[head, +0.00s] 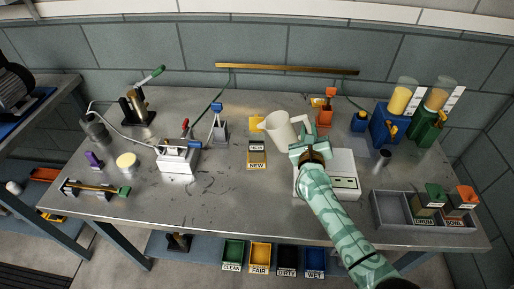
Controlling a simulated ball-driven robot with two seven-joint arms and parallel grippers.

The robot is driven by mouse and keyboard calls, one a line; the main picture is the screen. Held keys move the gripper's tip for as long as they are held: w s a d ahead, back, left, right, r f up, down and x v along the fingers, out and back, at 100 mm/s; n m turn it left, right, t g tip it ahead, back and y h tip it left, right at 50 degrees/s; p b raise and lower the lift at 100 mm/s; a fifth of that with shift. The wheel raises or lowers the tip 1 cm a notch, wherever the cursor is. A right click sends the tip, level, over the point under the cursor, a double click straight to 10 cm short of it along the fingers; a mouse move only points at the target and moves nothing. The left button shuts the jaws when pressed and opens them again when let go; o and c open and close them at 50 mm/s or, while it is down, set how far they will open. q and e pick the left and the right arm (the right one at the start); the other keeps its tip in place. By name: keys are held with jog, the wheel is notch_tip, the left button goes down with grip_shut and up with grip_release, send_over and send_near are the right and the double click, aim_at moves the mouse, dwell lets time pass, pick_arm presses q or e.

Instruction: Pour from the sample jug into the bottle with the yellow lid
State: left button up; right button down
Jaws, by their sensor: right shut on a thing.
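My right gripper (308,148) is shut on the handle side of the cream sample jug (282,130), which it holds up over the middle of the bench. The jug is tilted, with its mouth toward the left. The bottle with the yellow lid (256,123) stands just left of the jug's mouth; the jug's rim overlaps or nearly overlaps it in the picture. I cannot tell whether any liquid is flowing. My left gripper is not in view.
A white scale (344,169) lies under my right arm. A blue-lidded bottle (218,121) and an orange-lidded bottle (325,109) stand to either side. Blue and green tank stands (388,130) are at the right, with a grey divided tray (391,211) in front. The front middle bench is clear.

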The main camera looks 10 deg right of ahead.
aim_at(308, 120)
jog(key=shift+r, duration=0.15)
jog(key=shift+a+r+n+p, duration=0.1)
jog(key=shift+r+n+p, duration=0.2)
jog(key=shift+n+p, duration=0.3)
jog(key=shift+r, duration=0.1)
dwell(0.5)
jog(key=shift+w+a+r+n+p, duration=0.15)
jog(key=shift+r+n+p, duration=0.3)
jog(key=shift+p, duration=0.4)
jog(key=shift+a+r+n+p, duration=0.2)
jog(key=shift+r+n+p, duration=0.25)
jog(key=shift+r+p, duration=0.35)
jog(key=shift+f, duration=0.1)
dwell(0.6)
